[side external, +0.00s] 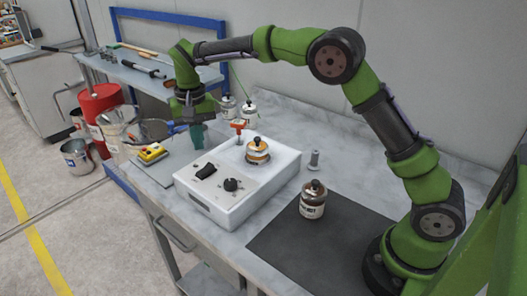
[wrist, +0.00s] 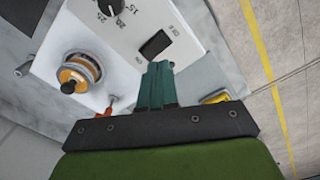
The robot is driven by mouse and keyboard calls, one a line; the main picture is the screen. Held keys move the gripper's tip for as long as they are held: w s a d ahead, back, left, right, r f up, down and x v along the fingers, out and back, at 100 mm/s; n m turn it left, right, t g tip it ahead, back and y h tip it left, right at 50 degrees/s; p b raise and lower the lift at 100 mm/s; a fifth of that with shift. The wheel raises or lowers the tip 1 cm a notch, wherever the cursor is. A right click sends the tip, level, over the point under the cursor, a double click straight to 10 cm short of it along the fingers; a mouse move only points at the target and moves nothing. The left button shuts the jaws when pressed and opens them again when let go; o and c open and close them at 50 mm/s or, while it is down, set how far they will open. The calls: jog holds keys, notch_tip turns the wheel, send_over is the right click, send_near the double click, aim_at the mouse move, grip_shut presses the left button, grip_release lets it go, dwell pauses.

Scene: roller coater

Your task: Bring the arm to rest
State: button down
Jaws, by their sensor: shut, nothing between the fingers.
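My green arm arches over the bench in the side view, with my gripper (side external: 197,137) hanging down at the left, above the bench behind the white coater. In the wrist view the teal fingers of my gripper (wrist: 159,68) are together with nothing between them. The white coater (side external: 225,207) stands on the bench with a black switch and a dark knob on its front. A jar with an orange band (side external: 257,151) sits on top of it; this jar also shows in the wrist view (wrist: 80,72). My gripper is apart from both.
A labelled jar (side external: 312,200) stands at the edge of a dark mat (side external: 290,250). A small grey weight (side external: 314,159) stands behind it. A yellow device (side external: 152,153) lies left of the coater. An orange-handled item (side external: 238,128) and pale jars (side external: 249,109) are near my gripper.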

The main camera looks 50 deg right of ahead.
jog(key=s+d+r+t, duration=0.2)
jog(key=s, duration=0.7)
jog(key=s+d+r+n+t+y, duration=0.1)
jog(key=s+d+r+t, duration=0.1)
jog(key=s, duration=0.7)
jog(key=s+d+r+n+t+y, duration=0.1)
jog(key=s+d+r+t, duration=0.1)
jog(key=s, duration=0.8)
notch_tip(320, 180, up, 2)
jog(key=shift+d+r+t, duration=0.1)
jog(key=shift+d+t, duration=0.15)
jog(key=shift+t, duration=0.35)
